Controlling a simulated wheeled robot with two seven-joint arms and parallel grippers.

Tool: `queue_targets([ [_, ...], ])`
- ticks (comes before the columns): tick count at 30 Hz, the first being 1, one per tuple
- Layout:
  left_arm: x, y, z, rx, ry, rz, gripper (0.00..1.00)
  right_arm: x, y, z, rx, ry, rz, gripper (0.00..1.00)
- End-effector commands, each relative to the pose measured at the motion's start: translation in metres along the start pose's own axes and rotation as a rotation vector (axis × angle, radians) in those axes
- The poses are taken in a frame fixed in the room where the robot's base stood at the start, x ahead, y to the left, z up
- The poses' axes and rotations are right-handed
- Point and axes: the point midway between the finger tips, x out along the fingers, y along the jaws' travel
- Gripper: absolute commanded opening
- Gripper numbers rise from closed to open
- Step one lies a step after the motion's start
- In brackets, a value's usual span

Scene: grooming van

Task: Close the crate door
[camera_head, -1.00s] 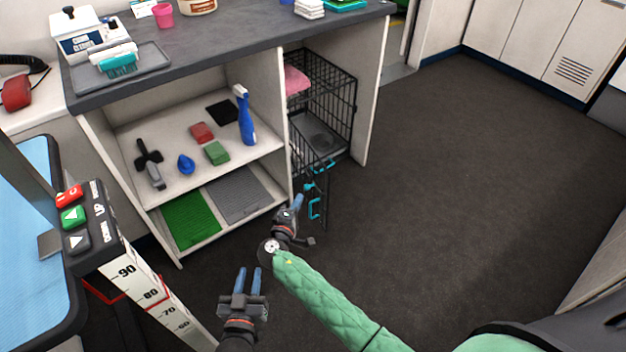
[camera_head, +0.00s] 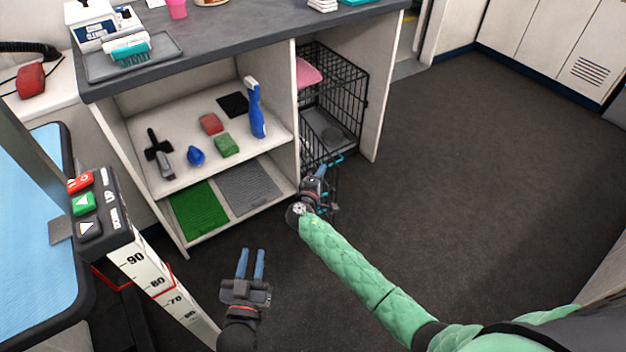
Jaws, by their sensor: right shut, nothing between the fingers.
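The black wire crate (camera_head: 350,95) stands in the right bay of the counter unit. Its wire door (camera_head: 308,150) hangs open, swung out of the crate front from the left side, with teal latch parts (camera_head: 333,161) on it. My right gripper (camera_head: 320,172) is shut and empty, at the door and in front of its lower part, hiding some of it. I cannot tell whether it touches the door. My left gripper (camera_head: 251,263) is open and empty, low over the floor in front of the shelves, apart from the crate.
The unit's right side panel (camera_head: 379,95) borders the crate. A lift column (camera_head: 140,265) stands at left. The dark floor (camera_head: 480,170) at right is clear.

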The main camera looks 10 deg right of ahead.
Motion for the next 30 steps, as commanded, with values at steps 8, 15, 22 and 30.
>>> queue_targets([
  [8,-0.004,0.0,0.007,-0.004,-0.02,-0.002,0.27,0.013,0.001,0.013,0.001,0.0,0.0,0.0],
  [15,-0.004,0.0,0.008,-0.004,-0.022,-0.002,0.27,0.014,0.001,0.014,0.002,0.0,0.0,0.0],
  [22,-0.003,0.0,0.007,-0.003,-0.018,-0.002,0.27,0.015,0.001,0.015,0.001,0.004,0.0,0.0],
  [30,0.006,0.001,-0.026,0.008,0.087,0.004,0.27,0.025,0.0,0.027,0.001,0.046,0.001,0.0],
])
